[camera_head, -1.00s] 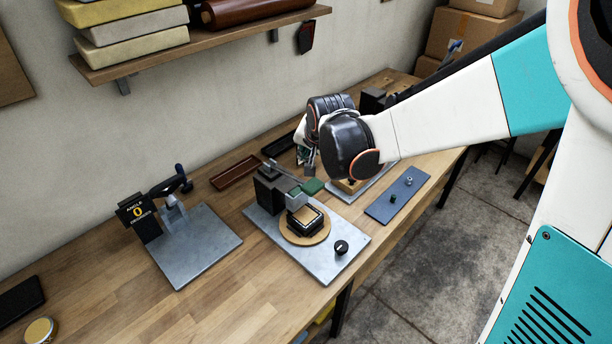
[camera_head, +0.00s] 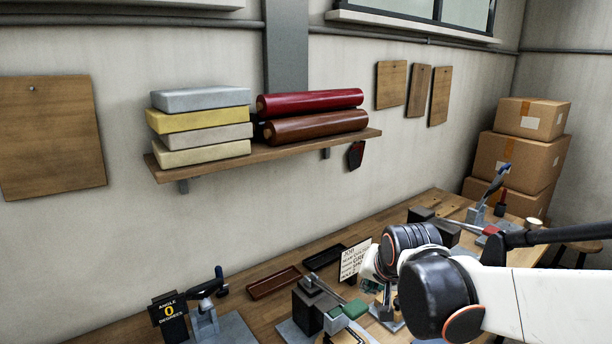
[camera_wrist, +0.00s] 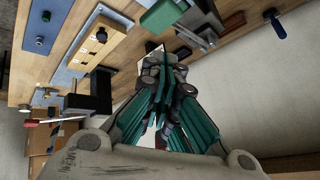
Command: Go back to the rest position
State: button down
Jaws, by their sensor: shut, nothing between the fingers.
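My gripper (camera_wrist: 168,80) shows in the wrist view with its teal fingers drawn together and nothing held between them. In the head view my gripper (camera_head: 386,300) is mostly hidden behind my dark wrist joints, above the workbench (camera_head: 240,312). It hangs close to a white printed card (camera_head: 355,260) and to the right of a fixture with a green block (camera_head: 354,309). I cannot tell from the head view how far it is above the bench.
A wall shelf (camera_head: 280,149) carries foam slabs (camera_head: 200,114) and rolls (camera_head: 315,112). An angle display (camera_head: 169,312) stands at the left, with brown (camera_head: 272,283) and black (camera_head: 324,257) trays beyond. Cardboard boxes (camera_head: 515,155) are stacked at the far right.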

jog(key=s+d+f+n+b, duration=0.2)
jog(key=s+f+b, duration=0.1)
jog(key=s, duration=0.7)
jog(key=s+d+f+n+b, duration=0.2)
jog(key=s+d+f+b, duration=0.1)
jog(key=s, duration=0.7)
jog(key=shift+s+d+n+h+b, duration=0.2)
jog(key=shift+s+n+h+b, duration=0.15)
jog(key=shift+b, duration=0.15)
jog(key=shift+r, duration=0.1)
jog(key=w+a+r+n+y+p, duration=0.1)
jog(key=w+r+n+y+p, duration=0.1)
jog(key=w, duration=0.7)
jog(key=w+a+r+n+y+p, duration=0.1)
jog(key=w+r+n+y+p, duration=0.2)
jog(key=w, duration=0.6)
notch_tip(320, 180, up, 4)
jog(key=n+p, duration=0.2)
jog(key=p, duration=0.1)
jog(key=shift+w+a+p, duration=0.2)
jog(key=shift+w+p, duration=0.15)
